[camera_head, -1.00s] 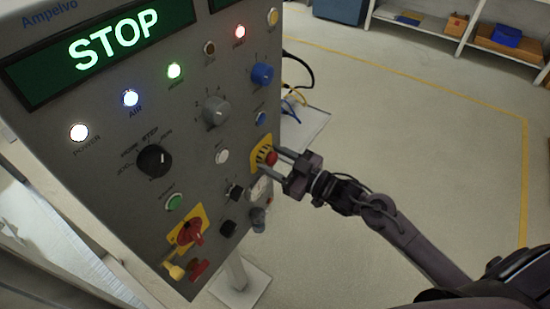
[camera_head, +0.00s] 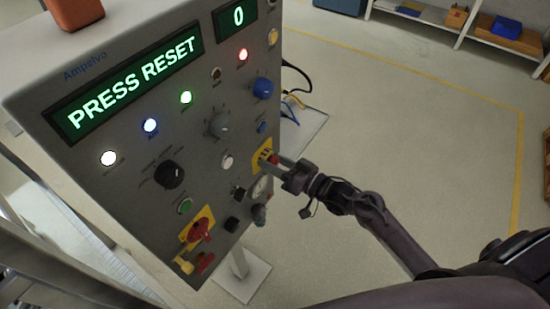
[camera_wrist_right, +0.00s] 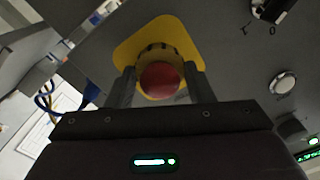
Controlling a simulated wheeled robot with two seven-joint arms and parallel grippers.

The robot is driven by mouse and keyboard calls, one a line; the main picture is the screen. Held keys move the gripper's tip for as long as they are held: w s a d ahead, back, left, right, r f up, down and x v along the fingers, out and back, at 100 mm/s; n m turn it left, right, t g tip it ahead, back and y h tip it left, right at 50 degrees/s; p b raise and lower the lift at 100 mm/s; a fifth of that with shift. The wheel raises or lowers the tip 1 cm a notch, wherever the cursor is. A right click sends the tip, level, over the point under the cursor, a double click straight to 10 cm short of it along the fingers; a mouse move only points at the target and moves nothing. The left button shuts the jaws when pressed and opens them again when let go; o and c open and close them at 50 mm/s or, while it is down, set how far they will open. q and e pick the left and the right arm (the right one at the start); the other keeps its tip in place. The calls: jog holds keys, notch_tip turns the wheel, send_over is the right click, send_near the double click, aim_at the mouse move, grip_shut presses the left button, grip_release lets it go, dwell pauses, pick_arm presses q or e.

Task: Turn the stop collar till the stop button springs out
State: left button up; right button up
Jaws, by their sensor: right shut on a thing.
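In the head view the button (camera_head: 275,159) is on the right side of the grey panel. My right gripper (camera_head: 279,163) reaches it from the right, with one finger on each side of the collar, shut on it. How far the button stands out is hard to tell. The panel's large display (camera_head: 135,88) reads PRESS RESET. My left gripper is not in view.
The panel carries several lit lamps, a black knob (camera_head: 169,174), a blue knob (camera_head: 263,88), a green button (camera_head: 185,206) and a red switch (camera_head: 200,229). Cables (camera_head: 293,99) hang behind its right edge. Open floor (camera_head: 410,130) lies to the right, with shelves (camera_head: 430,22) beyond.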

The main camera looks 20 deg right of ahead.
jog(key=shift+m, duration=0.4)
jog(key=o, duration=1)
jog(key=b+v, duration=0.1)
jog(key=v, duration=0.6)
jog(key=shift+s+d+b, duration=0.25)
jog(key=shift+s+b, duration=0.05)
jog(key=shift+b, duration=0.05)
